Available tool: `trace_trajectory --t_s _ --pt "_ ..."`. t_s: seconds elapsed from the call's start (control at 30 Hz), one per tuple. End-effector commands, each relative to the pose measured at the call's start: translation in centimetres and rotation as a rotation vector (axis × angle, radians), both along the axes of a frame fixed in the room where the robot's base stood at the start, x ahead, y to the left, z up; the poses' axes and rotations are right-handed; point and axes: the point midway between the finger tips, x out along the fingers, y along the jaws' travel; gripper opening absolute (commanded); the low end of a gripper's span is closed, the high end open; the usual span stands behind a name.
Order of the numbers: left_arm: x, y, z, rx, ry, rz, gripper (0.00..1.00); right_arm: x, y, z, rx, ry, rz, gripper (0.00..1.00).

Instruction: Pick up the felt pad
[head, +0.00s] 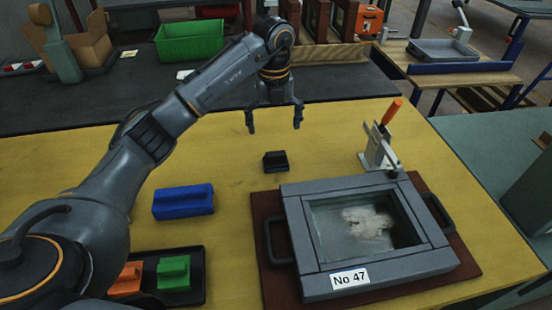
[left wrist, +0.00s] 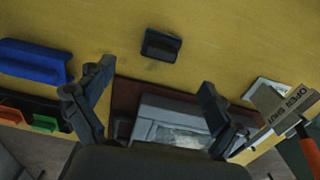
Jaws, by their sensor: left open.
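A small black block with a raised grip (head: 275,161), which may be the felt pad, lies on the yellow tabletop just behind the grey frame. It also shows in the left wrist view (left wrist: 161,45), beyond the fingertips. My left gripper (head: 274,122) is open and empty, fingers pointing down, above the table and a little behind the black block in the head view. The left gripper's spread fingers also show in the left wrist view (left wrist: 157,78). Nothing is between them. My right gripper is not in view.
A grey frame labelled No 47 (head: 381,277) lies on a brown board (head: 270,207). A toggle clamp with an orange handle (head: 380,150) stands at its back edge. A blue block (head: 183,201) and a black tray (head: 196,268) with orange and green blocks lie left.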

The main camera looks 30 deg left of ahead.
Motion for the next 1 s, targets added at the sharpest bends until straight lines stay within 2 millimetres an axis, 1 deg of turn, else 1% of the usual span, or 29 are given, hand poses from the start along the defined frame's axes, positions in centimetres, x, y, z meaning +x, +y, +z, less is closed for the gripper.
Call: trace_trajectory --t_s 0.03,0.1,0.23,0.47,0.7,0.8,1.0 --pt "-0.1 -0.1 -1.4 -0.002 0.005 -0.001 0.92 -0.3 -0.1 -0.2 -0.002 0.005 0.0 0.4" --pt "-0.1 -0.1 -2.7 -0.002 0.005 -0.002 0.92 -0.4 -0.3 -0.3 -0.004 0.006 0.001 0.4" --pt "-0.1 -0.1 -4.4 -0.002 0.002 -0.001 0.92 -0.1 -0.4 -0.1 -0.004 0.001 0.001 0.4" --pt "-0.1 -0.2 -6.1 -0.002 0.003 -0.003 0.92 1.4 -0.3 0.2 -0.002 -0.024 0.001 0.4" --pt "-0.3 -0.6 -9.5 -0.003 0.003 -0.001 0.92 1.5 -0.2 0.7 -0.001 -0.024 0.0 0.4" --pt "-0.3 -0.6 -10.3 -0.003 0.0 -0.001 0.92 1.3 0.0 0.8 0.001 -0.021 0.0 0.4" --pt "-0.2 -0.6 -10.5 -0.002 -0.002 -0.002 0.92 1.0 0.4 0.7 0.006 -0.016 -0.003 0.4"
